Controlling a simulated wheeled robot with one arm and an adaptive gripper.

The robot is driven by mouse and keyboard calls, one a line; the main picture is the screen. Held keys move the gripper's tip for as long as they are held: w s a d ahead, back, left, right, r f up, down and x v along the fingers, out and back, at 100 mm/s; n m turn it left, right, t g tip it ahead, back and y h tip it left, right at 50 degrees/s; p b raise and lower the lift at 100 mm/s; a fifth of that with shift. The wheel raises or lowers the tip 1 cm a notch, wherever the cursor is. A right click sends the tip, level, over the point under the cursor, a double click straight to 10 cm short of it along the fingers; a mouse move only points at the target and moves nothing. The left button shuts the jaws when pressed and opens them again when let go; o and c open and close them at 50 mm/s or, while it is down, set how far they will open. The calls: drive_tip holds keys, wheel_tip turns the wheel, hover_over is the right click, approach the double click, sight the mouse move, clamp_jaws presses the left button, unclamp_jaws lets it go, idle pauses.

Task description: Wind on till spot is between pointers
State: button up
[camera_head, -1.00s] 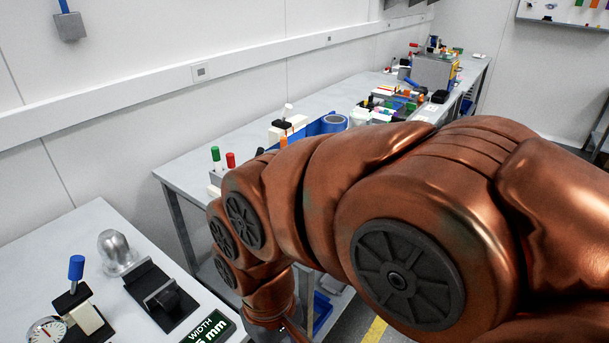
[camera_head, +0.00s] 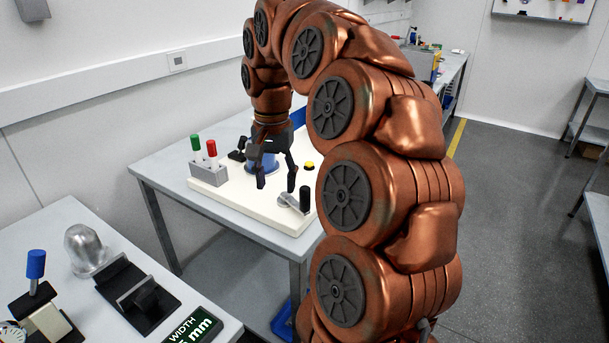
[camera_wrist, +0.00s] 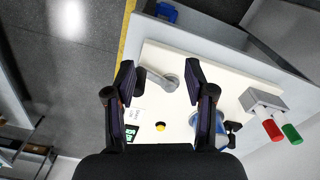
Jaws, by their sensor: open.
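A cream board (camera_head: 215,200) lies on the grey table. A crank (camera_head: 290,201) with an upright black handle (camera_head: 305,198) stands near its front right corner; in the wrist view the grey crank (camera_wrist: 168,83) lies between the fingers' lines. A blue drum (camera_head: 262,165) stands behind my gripper; it also shows in the wrist view (camera_wrist: 234,126), partly covered by a finger. My gripper (camera_head: 276,182) is open and empty, pointing down above the board, apart from the crank handle. It also shows in the wrist view (camera_wrist: 160,82). I cannot make out the spot or the pointers.
A grey block with a green handle (camera_head: 196,144) and a red handle (camera_head: 212,149) stands on the board's left. A yellow button (camera_head: 309,165) is behind the crank. A nearer table (camera_head: 60,235) holds a metal dome (camera_head: 84,252) and a black fixture (camera_head: 137,288).

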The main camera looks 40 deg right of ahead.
sight(305, 188)
drive_tip(key=d+m, duration=0.1)
drive_tip(key=d, duration=0.2)
drive_tip(key=d+m+b, duration=0.1)
drive_tip(key=d, duration=0.2)
drive_tip(key=w+d+f+m, duration=0.1)
drive_tip(key=d+m, duration=0.1)
drive_tip(key=d, duration=0.1)
drive_tip(key=shift+f, duration=0.1)
drive_tip(key=shift+s+d+f+b, duration=0.1)
drive_tip(key=shift+d+f+b, duration=0.1)
drive_tip(key=shift+b, duration=0.1)
wheel_tip(305, 188, down, 8)
drive_tip(key=shift+b, duration=1.25)
drive_tip(key=shift+c, duration=0.8)
drive_tip(key=shift+a, duration=0.1)
drive_tip(key=c, duration=0.8)
